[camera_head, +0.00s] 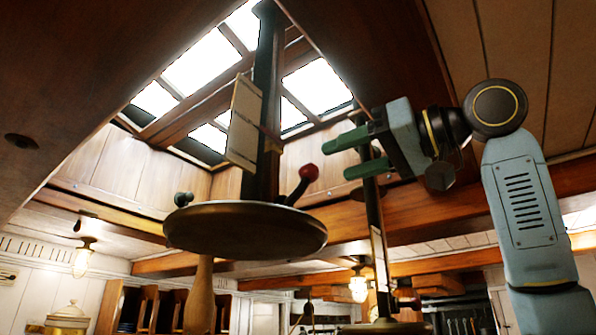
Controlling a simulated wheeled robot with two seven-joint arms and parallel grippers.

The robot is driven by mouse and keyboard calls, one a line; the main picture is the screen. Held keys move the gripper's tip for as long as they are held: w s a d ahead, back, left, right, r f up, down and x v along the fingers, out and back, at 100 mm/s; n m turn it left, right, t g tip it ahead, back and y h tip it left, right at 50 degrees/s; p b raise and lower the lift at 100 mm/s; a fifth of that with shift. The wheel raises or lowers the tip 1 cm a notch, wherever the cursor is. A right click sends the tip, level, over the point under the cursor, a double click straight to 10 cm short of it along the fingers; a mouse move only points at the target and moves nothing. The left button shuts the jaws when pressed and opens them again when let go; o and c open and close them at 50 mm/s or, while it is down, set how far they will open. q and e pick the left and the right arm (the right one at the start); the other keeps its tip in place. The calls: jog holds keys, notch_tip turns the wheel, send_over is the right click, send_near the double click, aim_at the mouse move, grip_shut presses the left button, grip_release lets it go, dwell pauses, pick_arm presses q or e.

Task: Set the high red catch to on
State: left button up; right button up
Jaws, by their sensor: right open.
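The high red catch (309,172) is a dark lever with a red ball knob at its tip. It leans up and to the right from the foot of a dark post, just above a round wooden disc (245,232). My right gripper (339,158) has green fingers, open and empty, pointing left. In the picture its fingertips are a little above and to the right of the red knob, apart from it. I cannot tell how far apart they are in depth. My left gripper is not in view.
A pale plate (244,123) is on the dark post (267,90), which rises to a bright skylight. A second post (376,215) with another red knob (415,303) stands lower right. A dark knob (183,199) shows at the disc's left. Wooden beams cross overhead.

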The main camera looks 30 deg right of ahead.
aim_at(316, 170)
jog(key=p+x, duration=0.1)
jog(key=x, duration=0.5)
jog(key=shift+w, duration=0.15)
jog(key=p+x, duration=0.1)
jog(key=x, duration=0.1)
jog(key=shift+w+a, duration=0.1)
jog(key=shift+w, duration=0.15)
jog(key=shift+w+f, duration=0.1)
jog(key=shift+w, duration=0.05)
jog(key=shift+w+a, duration=0.1)
jog(key=shift+c, duration=0.7)
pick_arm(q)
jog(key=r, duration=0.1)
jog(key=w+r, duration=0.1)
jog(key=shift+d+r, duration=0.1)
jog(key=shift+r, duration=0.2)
pick_arm(e)
grip_shut()
